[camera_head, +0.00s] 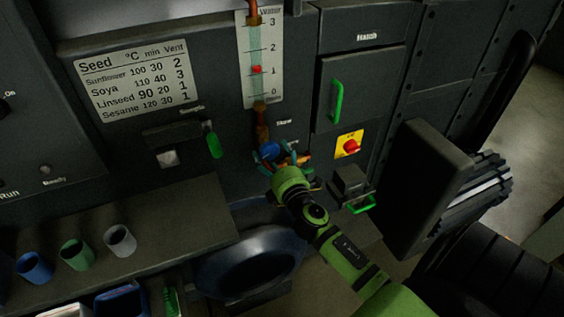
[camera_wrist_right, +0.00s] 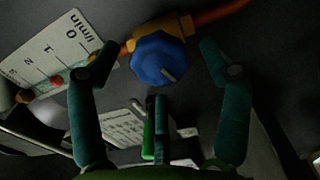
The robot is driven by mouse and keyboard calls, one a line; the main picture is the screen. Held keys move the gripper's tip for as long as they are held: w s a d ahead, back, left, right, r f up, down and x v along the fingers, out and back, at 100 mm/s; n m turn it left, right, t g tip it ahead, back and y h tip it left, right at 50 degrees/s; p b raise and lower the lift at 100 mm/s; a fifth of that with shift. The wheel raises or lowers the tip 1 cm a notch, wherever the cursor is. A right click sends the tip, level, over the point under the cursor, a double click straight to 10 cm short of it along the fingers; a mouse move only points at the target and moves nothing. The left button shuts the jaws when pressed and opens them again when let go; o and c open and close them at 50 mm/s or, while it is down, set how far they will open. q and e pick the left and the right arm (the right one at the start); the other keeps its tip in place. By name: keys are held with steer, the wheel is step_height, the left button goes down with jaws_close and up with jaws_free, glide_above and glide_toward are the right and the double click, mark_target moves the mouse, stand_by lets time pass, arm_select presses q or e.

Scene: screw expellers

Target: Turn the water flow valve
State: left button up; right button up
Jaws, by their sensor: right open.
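The water flow valve is a blue knob (camera_head: 270,150) on a brass-coloured fitting, below the water gauge (camera_head: 262,65). In the right wrist view the blue knob (camera_wrist_right: 159,59) has a pale mark on its face. My right gripper (camera_head: 272,160) is at the knob in the head view, partly covering the fitting. In the wrist view my right gripper's teal fingers (camera_wrist_right: 157,62) are open, one on each side of the knob, with visible gaps. The gauge has a red float near 1. My left gripper is not in view.
A hatch with a green handle (camera_head: 337,101) and a red knob on a yellow plate (camera_head: 350,146) are to the right. A green lever (camera_head: 213,140) is to the left. Several cups stand on the left ledge (camera_head: 170,235). A dark block (camera_head: 425,185) juts out at right.

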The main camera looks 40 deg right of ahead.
steer(key=v, duration=0.9)
steer(key=shift+s, duration=0.1)
steer(key=s+a+f+m+g+y, duration=0.1)
steer(key=s+a+f+m+g, duration=0.15)
steer(key=f, duration=0.75)
steer(key=s+a+f+m+g+y, duration=0.1)
steer(key=s+f+m+g, duration=0.15)
steer(key=f, duration=0.65)
steer(key=s+a+f+m+g+y, duration=0.1)
steer(key=s+f+g, duration=0.15)
steer(key=f, duration=0.75)
steer(key=s+a+f+m+g, duration=0.2)
steer(key=s+f, duration=0.4)
steer(key=s, duration=0.4)
steer(key=s+a+f+m+g+y, duration=0.1)
steer(key=s+f+m+g, duration=0.2)
steer(key=s+f, duration=0.4)
steer(key=s+a+f+m+g, duration=0.2)
steer(key=s+f, duration=0.4)
steer(key=s, duration=0.7)
steer(key=shift+a+f+m+g, duration=0.35)
steer(key=shift+m+g, duration=0.45)
steer(key=shift+g, duration=0.15)
steer(key=shift+w, duration=0.1)
